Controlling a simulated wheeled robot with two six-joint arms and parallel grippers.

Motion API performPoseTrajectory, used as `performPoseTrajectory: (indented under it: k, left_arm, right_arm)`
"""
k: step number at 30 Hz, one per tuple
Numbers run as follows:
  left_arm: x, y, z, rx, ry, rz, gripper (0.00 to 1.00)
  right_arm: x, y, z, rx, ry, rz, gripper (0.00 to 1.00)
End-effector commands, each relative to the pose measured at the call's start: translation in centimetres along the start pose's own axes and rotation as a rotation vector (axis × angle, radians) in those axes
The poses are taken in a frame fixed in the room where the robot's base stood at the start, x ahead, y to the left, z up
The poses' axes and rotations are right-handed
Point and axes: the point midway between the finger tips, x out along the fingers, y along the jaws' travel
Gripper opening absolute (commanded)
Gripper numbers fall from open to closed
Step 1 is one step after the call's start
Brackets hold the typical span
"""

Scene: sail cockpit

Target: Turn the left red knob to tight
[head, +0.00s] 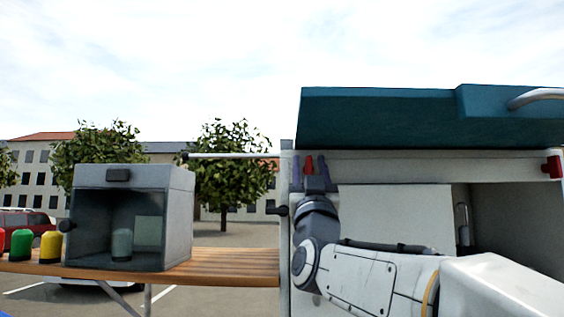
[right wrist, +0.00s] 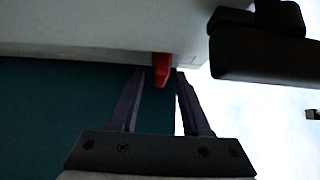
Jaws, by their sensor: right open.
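The left red knob (head: 308,165) sits on the pale front panel under the teal lid. It also shows in the right wrist view (right wrist: 161,70). My right gripper (head: 311,166) is open, with one dark finger on each side of this knob. In the right wrist view the fingertips (right wrist: 158,71) straddle the knob, with a gap on both sides; I see no contact. A second red knob (head: 552,167) is at the far right end of the panel. My left gripper is out of view.
The teal lid (head: 390,118) with a metal handle (head: 535,97) overhangs the panel. A black latch (head: 278,210) is left of my right wrist. A wooden table (head: 235,265) at left holds a grey box (head: 183,220) and several coloured canisters (head: 51,247).

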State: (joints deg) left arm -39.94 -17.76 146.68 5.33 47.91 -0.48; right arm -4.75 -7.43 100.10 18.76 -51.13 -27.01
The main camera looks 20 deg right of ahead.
Motion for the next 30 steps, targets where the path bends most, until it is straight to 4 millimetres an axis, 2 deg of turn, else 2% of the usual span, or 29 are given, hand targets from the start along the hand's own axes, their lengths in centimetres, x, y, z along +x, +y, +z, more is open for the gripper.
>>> performPoseTrajectory:
  k: [4,6,8,20,30]
  left_arm:
    - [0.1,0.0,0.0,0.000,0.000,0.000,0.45]
    - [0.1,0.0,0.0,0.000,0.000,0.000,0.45]
    - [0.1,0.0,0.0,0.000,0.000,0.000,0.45]
    - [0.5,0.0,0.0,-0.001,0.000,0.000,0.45]
    - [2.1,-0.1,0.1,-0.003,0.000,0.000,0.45]
  right_arm:
    - [0.0,0.0,0.0,0.000,0.000,0.000,0.47]
    - [0.0,0.0,0.0,0.000,0.000,0.000,0.21]
    - [0.0,0.0,0.0,0.000,0.000,0.000,0.00]
    - [-0.1,-0.1,0.1,0.027,0.001,0.024,0.00]
    - [-0.2,-0.1,0.1,0.184,0.001,0.178,0.00]
